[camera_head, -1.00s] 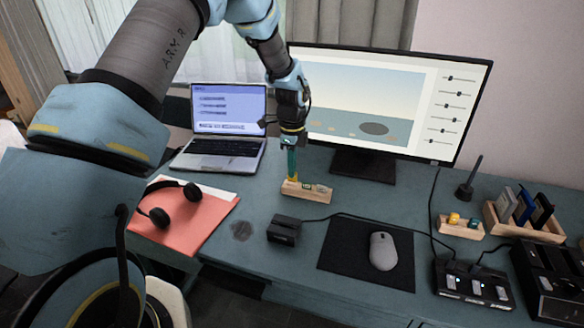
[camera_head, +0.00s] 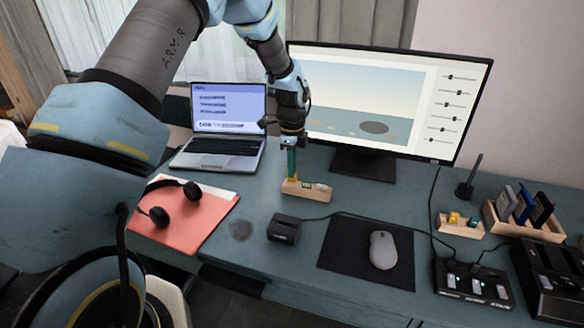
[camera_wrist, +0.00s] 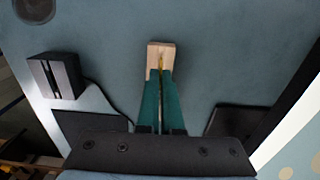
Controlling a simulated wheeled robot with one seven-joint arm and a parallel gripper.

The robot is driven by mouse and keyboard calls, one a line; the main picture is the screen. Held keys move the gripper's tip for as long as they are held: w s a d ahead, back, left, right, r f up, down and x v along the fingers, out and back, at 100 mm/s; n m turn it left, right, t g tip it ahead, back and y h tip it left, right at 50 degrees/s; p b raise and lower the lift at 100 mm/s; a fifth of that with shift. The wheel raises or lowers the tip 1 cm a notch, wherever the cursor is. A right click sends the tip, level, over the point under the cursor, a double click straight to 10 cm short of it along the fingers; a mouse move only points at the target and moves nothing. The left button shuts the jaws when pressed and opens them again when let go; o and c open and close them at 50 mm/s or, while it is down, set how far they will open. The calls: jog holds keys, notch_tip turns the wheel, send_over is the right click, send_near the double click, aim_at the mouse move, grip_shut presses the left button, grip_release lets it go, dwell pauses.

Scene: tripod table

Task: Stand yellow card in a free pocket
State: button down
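The yellow card (camera_head: 293,180) is at the left end of a small wooden holder (camera_head: 318,195) on the table in front of the monitor. A green card (camera_head: 307,185) and a pale one (camera_head: 322,187) sit in the same holder. My gripper (camera_head: 291,174) points straight down over the left end. In the wrist view its teal fingers (camera_wrist: 162,76) are close together, with a thin strip of the yellow card (camera_wrist: 161,62) between the tips. The fingers hide most of the card and much of the holder (camera_wrist: 160,46).
A second small wooden holder (camera_head: 444,226) with yellow and blue pieces stands right, beside a wooden rack (camera_head: 548,234) of larger upright cards. A black box (camera_head: 284,229), mouse (camera_head: 383,250), headphones (camera_head: 159,216), laptop (camera_head: 221,147) and monitor (camera_head: 390,100) surround the gripper.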

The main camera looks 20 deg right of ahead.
jog(key=shift+f+b, duration=0.55)
jog(key=shift+f, duration=0.6)
jog(key=c, duration=1.5)
grip_release()
jog(key=shift+c, duration=0.2)
jog(key=o, duration=0.5)
jog(key=shift+o, duration=0.2)
notch_tip(320, 180, up, 11)
jog(key=shift+f+b, duration=0.1)
jog(key=shift+b, duration=1.05)
